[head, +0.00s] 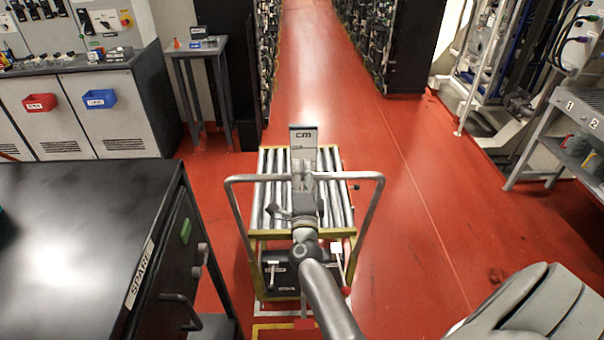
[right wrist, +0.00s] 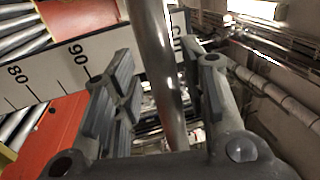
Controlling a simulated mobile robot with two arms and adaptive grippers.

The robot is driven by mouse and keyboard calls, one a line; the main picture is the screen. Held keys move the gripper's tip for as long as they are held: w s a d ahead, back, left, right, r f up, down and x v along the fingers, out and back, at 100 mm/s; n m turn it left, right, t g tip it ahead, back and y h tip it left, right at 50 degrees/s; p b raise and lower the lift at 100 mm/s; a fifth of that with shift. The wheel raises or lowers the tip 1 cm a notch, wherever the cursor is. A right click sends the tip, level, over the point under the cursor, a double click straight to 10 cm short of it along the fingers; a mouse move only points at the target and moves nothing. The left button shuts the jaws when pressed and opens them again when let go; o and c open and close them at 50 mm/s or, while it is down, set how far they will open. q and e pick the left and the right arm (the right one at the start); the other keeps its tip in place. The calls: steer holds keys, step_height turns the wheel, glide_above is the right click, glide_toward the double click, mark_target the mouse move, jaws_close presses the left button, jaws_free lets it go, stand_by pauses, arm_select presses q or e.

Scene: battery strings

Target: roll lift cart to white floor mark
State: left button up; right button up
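The lift cart (head: 344,232) stands on the red floor in the middle of the head view, with a roller top, a yellow frame and a grey tube handle (head: 236,205). My right gripper (head: 303,178) is at the middle of the handle's crossbar. In the right wrist view, the tube (right wrist: 160,70) runs between its fingers, with a small gap showing on the left, so it looks open around the tube. A white board marked CM (head: 303,136) stands up from the cart. I cannot clearly make out a white floor mark. My left gripper is not in view.
A black bench (head: 80,230) marked SPARE stands close on the cart's left. A grey shelf unit (head: 560,125) stands at right, with open floor between.

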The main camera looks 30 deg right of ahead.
steer(key=shift+s+a, duration=0.1)
steer(key=shift+s, duration=0.15)
steer(key=v, duration=1.1)
steer(key=shift+s+a, duration=0.1)
steer(key=shift+a, duration=0.05)
